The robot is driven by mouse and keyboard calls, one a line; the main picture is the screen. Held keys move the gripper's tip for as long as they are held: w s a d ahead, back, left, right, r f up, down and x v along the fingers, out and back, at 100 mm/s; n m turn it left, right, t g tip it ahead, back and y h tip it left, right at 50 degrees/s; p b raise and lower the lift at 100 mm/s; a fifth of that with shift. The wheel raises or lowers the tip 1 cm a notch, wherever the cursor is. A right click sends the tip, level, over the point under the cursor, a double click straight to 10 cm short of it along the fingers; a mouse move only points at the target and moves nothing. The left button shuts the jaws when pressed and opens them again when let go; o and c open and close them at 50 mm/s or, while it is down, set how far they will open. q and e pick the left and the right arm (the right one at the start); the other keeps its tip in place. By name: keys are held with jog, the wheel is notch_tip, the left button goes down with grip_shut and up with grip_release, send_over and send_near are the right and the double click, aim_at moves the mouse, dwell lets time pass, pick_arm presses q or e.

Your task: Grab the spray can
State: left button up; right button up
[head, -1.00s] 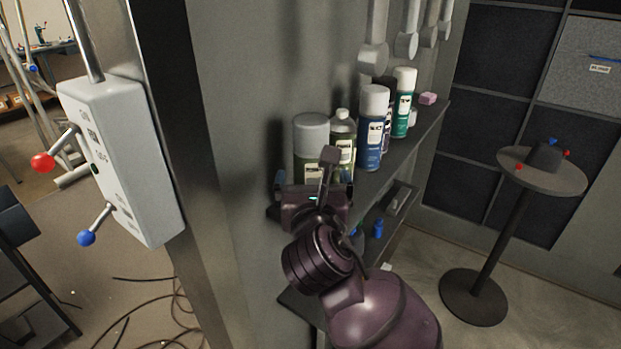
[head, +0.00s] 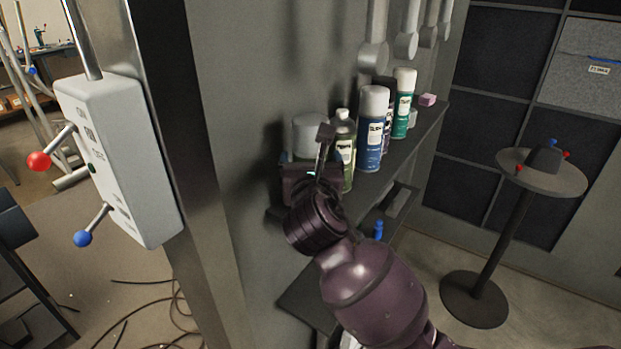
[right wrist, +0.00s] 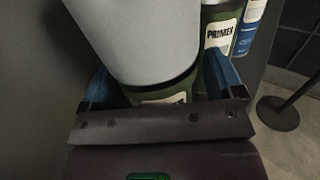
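A spray can with a wide grey cap (head: 309,132) stands at the near left end of the wall shelf. My right gripper (head: 312,168) is in front of it and hides most of its body. In the right wrist view, the can (right wrist: 140,40) sits between the two blue fingers. The fingers are apart, one on each side of the green body, and small gaps seem to remain. Behind it are a green bottle labelled PRIMER (head: 344,150), a blue can with a white cap (head: 373,130) and a green can (head: 403,105). My left gripper is not in view.
The dark shelf (head: 412,150) runs along the grey wall, with a pink block (head: 427,100) farther along. Grey tools hang above. A lever box (head: 125,160) is at left. A round stand (head: 541,178) is at right, with open floor between.

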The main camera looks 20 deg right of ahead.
jog(key=c, duration=0.8)
